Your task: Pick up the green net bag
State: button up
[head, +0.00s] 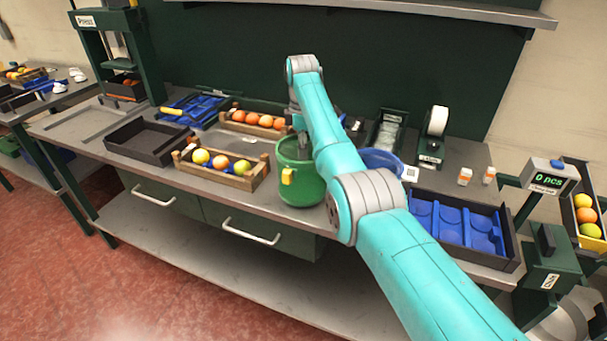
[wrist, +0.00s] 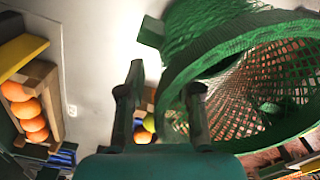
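The green net bag (head: 301,188) stands upright on the workbench near its front edge, with a yellow tag on its side. In the wrist view the bag (wrist: 225,50) fills the upper right, its mesh opening facing the camera. My gripper (wrist: 163,88) is open, with its two fingers apart. The right finger overlaps the bag's rim and opening; the left finger is outside it. I cannot tell whether either finger touches the bag. In the head view my gripper is low over the bag, partly hidden by my arm.
Wooden crates of fruit (head: 243,183) stand left of the bag, with a dark empty tray (head: 147,151) farther left. A blue container (head: 381,158) is close on the right, partly behind my arm. A blue-lined tray (head: 455,222) lies farther right. A shelf (head: 450,11) runs overhead.

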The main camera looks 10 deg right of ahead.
jog(key=shift+f, duration=0.7)
grip_shut()
